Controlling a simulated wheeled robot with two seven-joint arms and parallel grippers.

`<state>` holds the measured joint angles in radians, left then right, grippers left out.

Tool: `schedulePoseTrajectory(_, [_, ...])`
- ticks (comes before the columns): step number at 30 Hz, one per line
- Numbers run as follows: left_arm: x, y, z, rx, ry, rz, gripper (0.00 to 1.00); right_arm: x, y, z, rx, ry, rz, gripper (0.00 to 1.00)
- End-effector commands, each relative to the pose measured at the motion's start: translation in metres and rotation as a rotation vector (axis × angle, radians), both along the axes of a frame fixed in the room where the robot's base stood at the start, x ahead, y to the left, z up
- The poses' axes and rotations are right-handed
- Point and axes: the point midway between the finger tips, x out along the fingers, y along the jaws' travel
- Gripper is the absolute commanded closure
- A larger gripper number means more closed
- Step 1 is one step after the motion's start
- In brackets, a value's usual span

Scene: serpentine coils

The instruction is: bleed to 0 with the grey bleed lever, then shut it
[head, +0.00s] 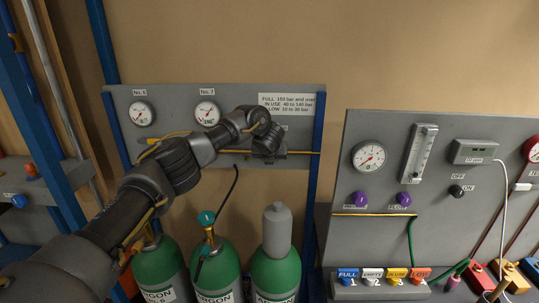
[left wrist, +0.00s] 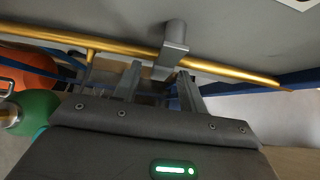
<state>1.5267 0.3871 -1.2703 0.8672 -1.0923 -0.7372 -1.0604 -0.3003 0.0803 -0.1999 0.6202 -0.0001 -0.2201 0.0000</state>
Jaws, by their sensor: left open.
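A grey lever (left wrist: 174,42) sits on a brass pipe (left wrist: 110,47) under the grey panel in the left wrist view. My left gripper (left wrist: 159,70) is open, with its two fingers pointing at the lever, one to each side of its lower end. I cannot tell whether they touch it. In the head view my left gripper (head: 268,146) is at the right part of the gauge panel (head: 175,98), and my arm hides most of the lever there. Gauges No. 6 (head: 141,113) and No. 7 (head: 207,112) are too small to read surely. My right gripper is not in view.
Green argon cylinders (head: 216,270) stand below the panel, one with a grey cap (head: 277,230). A black hose (head: 232,190) hangs down from the panel. A second panel (head: 440,220) with a gauge, purple knobs and coloured tags stands at right. Blue posts (head: 316,150) flank the gauge panel.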

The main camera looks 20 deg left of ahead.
Motion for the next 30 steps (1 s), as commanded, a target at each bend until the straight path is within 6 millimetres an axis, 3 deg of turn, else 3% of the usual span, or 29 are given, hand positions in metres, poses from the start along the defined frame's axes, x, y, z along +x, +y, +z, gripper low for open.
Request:
schedulePoseTrajectory(10, [-0.047,-0.018,0.05,0.004,-0.008,-0.004,0.58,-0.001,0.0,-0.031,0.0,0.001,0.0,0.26])
schedulePoseTrajectory(12, [-0.051,-0.02,0.065,0.008,-0.012,-0.004,0.58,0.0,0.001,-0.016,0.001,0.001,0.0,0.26])
schedulePoseTrajectory(19, [-0.062,-0.023,0.072,0.005,-0.009,-0.001,0.58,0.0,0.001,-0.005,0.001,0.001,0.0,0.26])
schedulePoseTrajectory(30, [-0.065,-0.024,0.07,0.002,-0.002,0.001,0.58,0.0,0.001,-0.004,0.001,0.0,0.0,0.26])
